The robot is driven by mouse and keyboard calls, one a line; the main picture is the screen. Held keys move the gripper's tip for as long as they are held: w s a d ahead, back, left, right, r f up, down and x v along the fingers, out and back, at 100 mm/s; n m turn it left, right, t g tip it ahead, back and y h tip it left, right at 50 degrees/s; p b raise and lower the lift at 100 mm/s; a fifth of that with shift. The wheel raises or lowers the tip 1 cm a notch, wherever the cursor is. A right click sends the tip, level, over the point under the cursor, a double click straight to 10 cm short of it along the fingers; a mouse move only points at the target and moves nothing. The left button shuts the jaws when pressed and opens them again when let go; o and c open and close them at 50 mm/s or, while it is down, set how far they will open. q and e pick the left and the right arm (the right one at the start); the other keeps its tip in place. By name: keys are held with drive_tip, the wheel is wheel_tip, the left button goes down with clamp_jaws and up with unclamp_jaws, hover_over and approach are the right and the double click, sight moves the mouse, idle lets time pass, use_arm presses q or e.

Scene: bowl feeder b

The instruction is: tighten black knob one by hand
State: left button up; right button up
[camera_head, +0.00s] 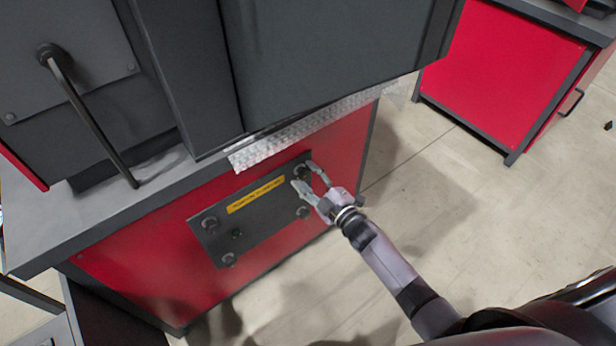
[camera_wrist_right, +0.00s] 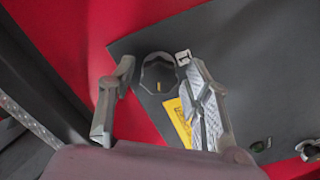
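Black knob one (camera_head: 302,170) is at the upper right corner of a dark panel (camera_head: 262,222) on the red cabinet front. My right gripper (camera_head: 303,174) is open, with one finger on each side of the knob. In the wrist view the fingertips (camera_wrist_right: 159,68) stand apart from the knob, with gaps visible on both sides. My left gripper is not in view.
Other knobs sit at the panel's lower right (camera_head: 303,212), upper left (camera_head: 210,225) and lower left (camera_head: 229,260). A yellow label strip (camera_head: 256,195) lies along the panel top. The grey machine and perforated metal edge (camera_head: 300,132) overhang above. Open floor (camera_head: 420,190) lies to the right.

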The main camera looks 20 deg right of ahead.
idle(0.3)
drive_tip(key=v, duration=1.2)
drive_tip(key=shift+r, duration=0.1)
